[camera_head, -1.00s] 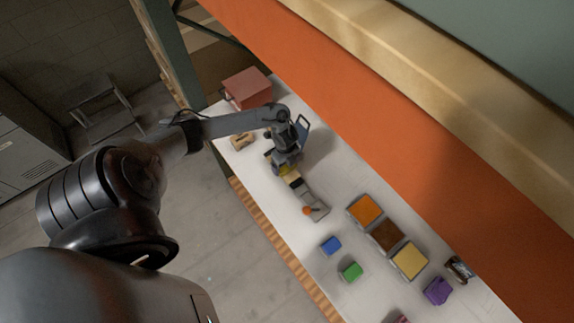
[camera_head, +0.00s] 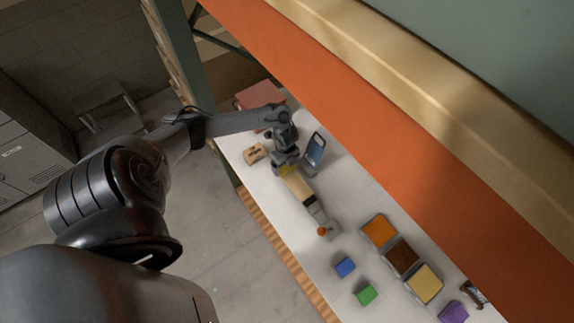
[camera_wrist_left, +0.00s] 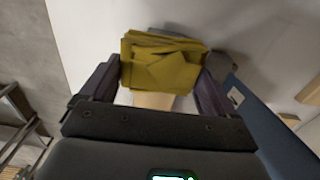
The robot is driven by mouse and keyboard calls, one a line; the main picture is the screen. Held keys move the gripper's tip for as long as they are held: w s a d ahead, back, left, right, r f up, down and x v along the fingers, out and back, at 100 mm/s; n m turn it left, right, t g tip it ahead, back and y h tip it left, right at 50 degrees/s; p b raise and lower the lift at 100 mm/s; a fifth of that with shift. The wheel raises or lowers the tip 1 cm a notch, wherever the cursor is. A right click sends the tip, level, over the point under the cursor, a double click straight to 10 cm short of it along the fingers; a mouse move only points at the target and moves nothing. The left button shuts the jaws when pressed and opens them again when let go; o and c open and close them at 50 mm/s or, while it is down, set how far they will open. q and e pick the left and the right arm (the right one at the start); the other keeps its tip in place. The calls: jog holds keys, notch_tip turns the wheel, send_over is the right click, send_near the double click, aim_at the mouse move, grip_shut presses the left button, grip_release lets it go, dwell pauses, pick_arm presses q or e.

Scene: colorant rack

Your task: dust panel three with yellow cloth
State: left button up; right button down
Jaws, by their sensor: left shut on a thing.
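My left gripper (camera_head: 284,166) is shut on the yellow cloth (camera_wrist_left: 163,63), which sits folded between the two fingers in the left wrist view. In the head view a little of the yellow cloth (camera_head: 288,172) shows below the gripper. A long beige piece (camera_head: 298,186) with a dark band lies just beyond the fingers; whether the cloth touches it I cannot tell. Three square panels lie in a row: orange (camera_head: 379,230), brown (camera_head: 402,257) and pale yellow (camera_head: 425,284). No number is readable on them. My right gripper is out of view.
A blue upright frame (camera_head: 315,150) stands close beside the gripper. A tan block (camera_head: 254,153) and a red box (camera_head: 262,98) are at the far end. A blue block (camera_head: 345,267), green block (camera_head: 366,293) and purple item (camera_head: 453,312) lie nearer. An orange beam (camera_head: 400,140) overhangs the table.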

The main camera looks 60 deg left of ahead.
pick_arm(q)
jog(key=r, duration=0.1)
jog(key=r+p, duration=0.1)
jog(key=r, duration=0.1)
jog(key=shift+w+d, duration=0.15)
jog(key=shift+d, duration=0.1)
notch_tip(320, 180, up, 2)
jog(key=p, duration=0.2)
jog(key=shift+r+p, duration=0.1)
jog(key=shift+p, duration=0.2)
jog(key=shift+r+p, duration=0.35)
jog(key=shift+r, duration=0.7)
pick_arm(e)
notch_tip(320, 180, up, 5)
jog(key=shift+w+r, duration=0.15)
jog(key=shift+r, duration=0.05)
pick_arm(q)
jog(key=shift+n, duration=0.3)
